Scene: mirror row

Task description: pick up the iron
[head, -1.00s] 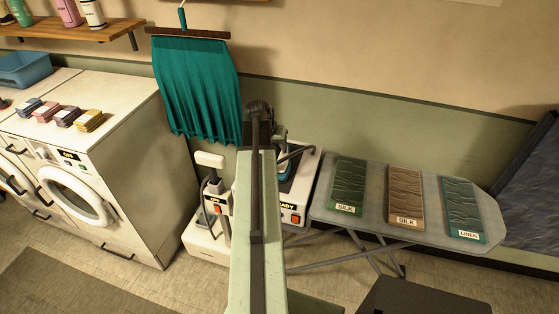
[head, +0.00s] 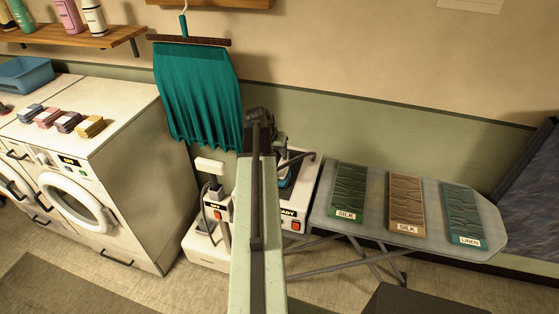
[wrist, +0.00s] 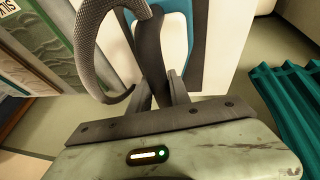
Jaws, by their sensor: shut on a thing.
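The iron (head: 285,181) shows as a small dark and teal shape above the white station with the READY sign (head: 297,222), partly hidden by my arm. In the wrist view its dark handle (wrist: 150,45) rises between my fingers, with a teal part (wrist: 190,8) beyond it. My gripper (wrist: 165,88) is shut on the handle. In the head view my gripper (head: 281,150) is mostly hidden behind my arm. I cannot tell whether the iron is clear of the station.
A second white unit with a dark cord (head: 207,245) stands close on the left. An ironing board (head: 375,222) with several labelled cloth panels is on the right. A teal cloth (head: 198,95) hangs behind. A washing machine (head: 120,165) stands at the left.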

